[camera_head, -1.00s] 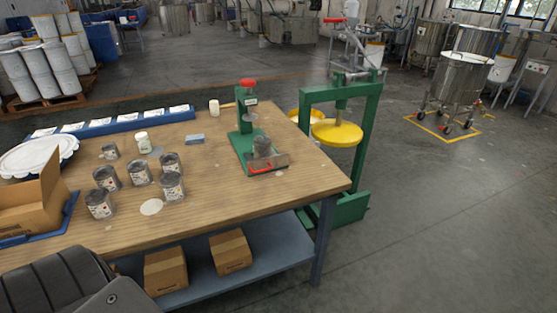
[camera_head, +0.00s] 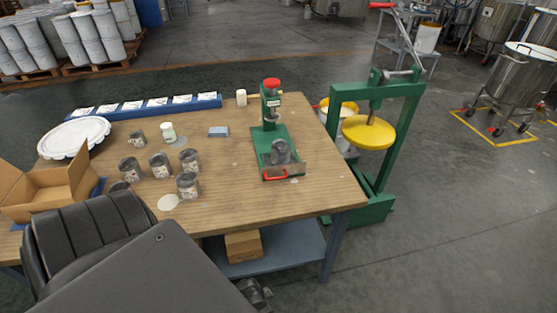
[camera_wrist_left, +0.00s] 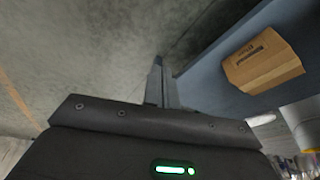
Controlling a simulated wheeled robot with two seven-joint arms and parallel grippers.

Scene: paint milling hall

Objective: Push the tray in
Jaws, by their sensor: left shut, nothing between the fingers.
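The tray (camera_head: 296,170) is a small flat piece with a red handle (camera_head: 274,175) at the front of the green bench press (camera_head: 271,120). It sticks out toward the table's front right edge. A dark grey can (camera_head: 281,152) stands on it, in front of the press column. My left gripper shows in the left wrist view (camera_wrist_left: 158,66) with its fingers shut and empty. It is below the tabletop, beside the blue lower shelf (camera_wrist_left: 207,84) and clear of the tray. My right gripper is not in view.
Several cans (camera_head: 160,165) and an open cardboard box (camera_head: 45,190) stand on the wooden table (camera_head: 240,195). A closed box (camera_head: 243,246) sits on the lower shelf. A green frame press with a yellow plate (camera_head: 368,132) stands right of the table. Floor at the right front is clear.

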